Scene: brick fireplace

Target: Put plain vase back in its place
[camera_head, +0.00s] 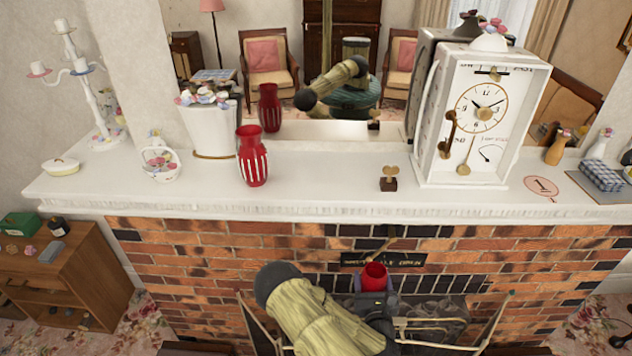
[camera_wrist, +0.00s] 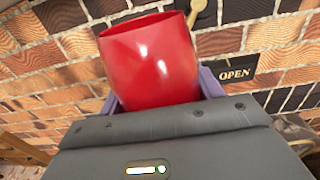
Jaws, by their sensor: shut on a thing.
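A plain red vase (camera_head: 374,277) is held in my gripper (camera_head: 373,290), in front of the brick fireplace and below the mantel shelf. In the wrist view the plain vase (camera_wrist: 150,62) shows its smooth red side and open top between the purple fingers of my gripper (camera_wrist: 158,95). Its lower part is hidden by the gripper body. A second red vase, with white stripes (camera_head: 253,160), stands upright on the white mantel shelf (camera_head: 320,180), left of centre. The mirror behind it shows its reflection.
A white planter (camera_head: 212,130) and a basket (camera_head: 160,162) stand left. A round red-marked sign (camera_head: 541,187) lies right. Shelf between striped vase and key is clear.

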